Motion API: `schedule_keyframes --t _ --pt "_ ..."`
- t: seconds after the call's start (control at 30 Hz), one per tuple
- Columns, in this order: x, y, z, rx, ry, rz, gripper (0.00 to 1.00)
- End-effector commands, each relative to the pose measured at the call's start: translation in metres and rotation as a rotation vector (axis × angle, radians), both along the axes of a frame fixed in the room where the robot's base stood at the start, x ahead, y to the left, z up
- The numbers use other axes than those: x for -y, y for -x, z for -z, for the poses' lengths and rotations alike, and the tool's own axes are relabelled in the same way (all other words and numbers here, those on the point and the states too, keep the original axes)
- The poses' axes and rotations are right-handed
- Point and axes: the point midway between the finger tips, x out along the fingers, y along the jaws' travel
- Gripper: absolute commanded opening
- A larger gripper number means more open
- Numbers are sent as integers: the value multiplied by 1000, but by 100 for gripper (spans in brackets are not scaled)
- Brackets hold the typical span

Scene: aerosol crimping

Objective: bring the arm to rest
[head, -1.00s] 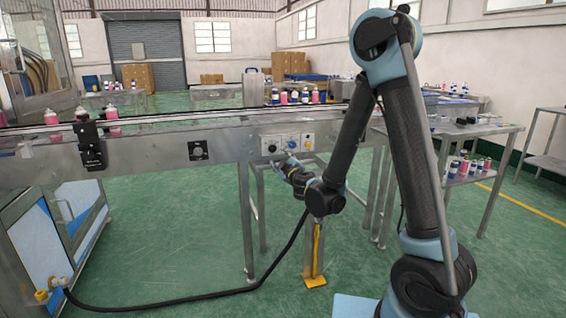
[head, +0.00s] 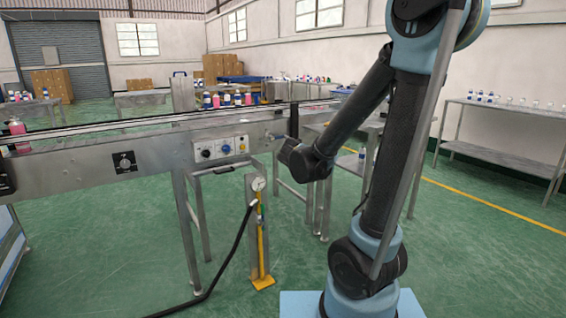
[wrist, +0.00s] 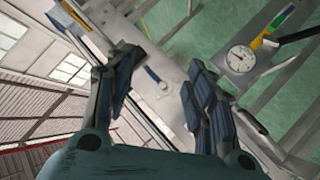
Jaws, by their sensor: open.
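My arm stands at the right in the head view, its elbow bent high and its forearm reaching down to the left. My gripper (head: 283,143) is small and partly hidden there, in front of the conveyor's side, right of the control panel. In the wrist view my gripper (wrist: 163,66) shows two dark fingers spread apart with nothing held between them. Beyond the gap is a metal face with a small blue lever (wrist: 153,75). The distance to it is hard to tell.
The conveyor (head: 85,170) runs across the left and middle. Its control panel (head: 222,150) has black, blue and yellow knobs.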

Motion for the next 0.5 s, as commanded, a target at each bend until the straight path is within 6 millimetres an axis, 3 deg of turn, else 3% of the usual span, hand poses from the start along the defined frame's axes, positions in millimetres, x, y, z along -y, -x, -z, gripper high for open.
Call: schedule_keyframes --t 0.03,0.2,0.5 --pt "18 9 2 -31 -10 36 49" --pt "67 41 15 -148 -49 143 49" --pt "129 115 44 -366 -135 296 49"
